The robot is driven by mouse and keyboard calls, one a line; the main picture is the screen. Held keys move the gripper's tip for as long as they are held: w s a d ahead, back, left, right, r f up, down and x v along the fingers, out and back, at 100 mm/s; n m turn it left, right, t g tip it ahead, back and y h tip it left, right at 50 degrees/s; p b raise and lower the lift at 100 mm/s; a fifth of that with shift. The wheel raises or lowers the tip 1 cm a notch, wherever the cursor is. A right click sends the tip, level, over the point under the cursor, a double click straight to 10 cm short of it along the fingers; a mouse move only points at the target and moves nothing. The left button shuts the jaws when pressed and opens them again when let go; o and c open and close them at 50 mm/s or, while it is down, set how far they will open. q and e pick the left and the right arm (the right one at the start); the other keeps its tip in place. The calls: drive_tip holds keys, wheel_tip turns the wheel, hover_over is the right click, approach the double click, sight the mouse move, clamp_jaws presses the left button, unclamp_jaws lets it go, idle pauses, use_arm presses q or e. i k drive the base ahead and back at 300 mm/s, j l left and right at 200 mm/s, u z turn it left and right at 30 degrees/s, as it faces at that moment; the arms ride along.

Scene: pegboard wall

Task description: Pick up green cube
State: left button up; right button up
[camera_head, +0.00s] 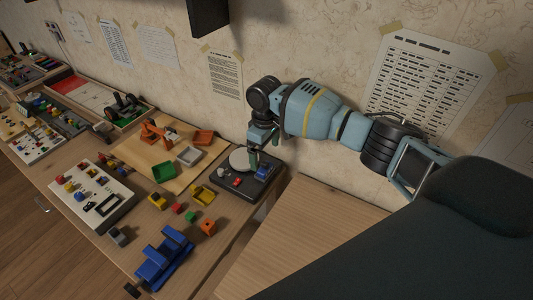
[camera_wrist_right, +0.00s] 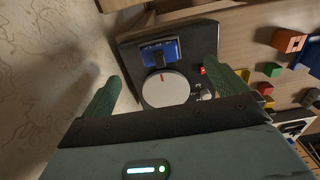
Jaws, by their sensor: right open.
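The small green cube (camera_head: 191,216) sits on the wooden table in the head view, among a red cube, an orange cube and yellow pieces. It also shows in the right wrist view (camera_wrist_right: 272,69), right of my gripper's fingers. My right gripper (camera_head: 262,143) points down over the dark device with a white disc, back and to the right of the cube. In the wrist view its green fingers (camera_wrist_right: 165,72) are spread apart with nothing held between them. My left gripper is not in view.
The dark device (camera_head: 222,186) with a white disc and blue block stands below my right gripper. A blue toy (camera_head: 165,258) lies near the front edge. A white control panel (camera_head: 88,201), a green bin (camera_head: 163,171) and an orange cube (camera_head: 208,226) are close by. The wall runs behind.

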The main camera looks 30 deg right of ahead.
sight(191, 218)
drive_tip(key=k+j, duration=0.5)
drive_tip(key=k, duration=0.15)
drive_tip(key=k+j, duration=0.5)
drive_tip(key=k, duration=0.2)
